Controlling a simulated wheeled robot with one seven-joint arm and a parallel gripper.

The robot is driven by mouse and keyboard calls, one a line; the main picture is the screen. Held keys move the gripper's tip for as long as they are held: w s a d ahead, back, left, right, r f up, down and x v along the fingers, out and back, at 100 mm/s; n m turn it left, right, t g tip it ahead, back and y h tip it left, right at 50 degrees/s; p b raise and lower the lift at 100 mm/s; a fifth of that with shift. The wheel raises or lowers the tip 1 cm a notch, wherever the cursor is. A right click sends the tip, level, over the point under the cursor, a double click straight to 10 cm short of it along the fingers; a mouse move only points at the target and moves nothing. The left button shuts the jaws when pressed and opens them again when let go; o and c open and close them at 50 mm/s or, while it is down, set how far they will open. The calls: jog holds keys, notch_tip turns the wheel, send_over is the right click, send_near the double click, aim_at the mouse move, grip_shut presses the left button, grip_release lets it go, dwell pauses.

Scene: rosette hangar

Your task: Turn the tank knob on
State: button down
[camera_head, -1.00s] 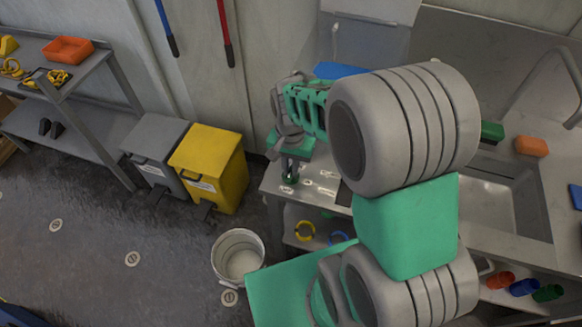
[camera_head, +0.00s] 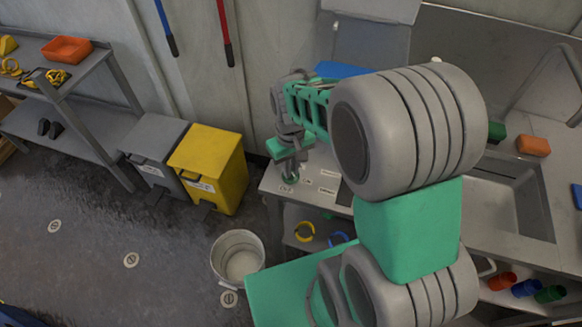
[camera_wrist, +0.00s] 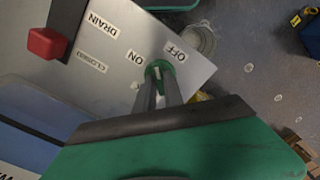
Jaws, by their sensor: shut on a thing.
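The tank knob (camera_wrist: 158,70) is a small round green knob on a grey metal top. In the wrist view it lies beside the labels "OFF" (camera_wrist: 175,52) and "ON" (camera_wrist: 136,58). My gripper (camera_wrist: 158,84) reaches down to it and its two fingers are shut on the knob.
A red knob (camera_wrist: 47,43) stands near the "DRAIN" label (camera_wrist: 101,22). A sink (camera_head: 505,195) is at the right. A white bucket (camera_head: 238,257), a yellow bin (camera_head: 212,165) and a grey bin (camera_head: 155,150) stand on the floor left of the counter. Open floor lies at the lower left.

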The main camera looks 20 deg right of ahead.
jog(key=n, duration=0.4)
jog(key=shift+n, duration=0.3)
jog(key=shift+r+n+b, duration=0.1)
jog(key=shift+n+b, duration=0.25)
jog(key=shift+n, duration=1.55)
jog(key=c, duration=1.4)
grip_release()
jog(key=shift+c, duration=0.2)
notch_tip(320, 180, up, 8)
jog(key=shift+f+b, duration=0.1)
jog(key=shift+b, duration=0.4)
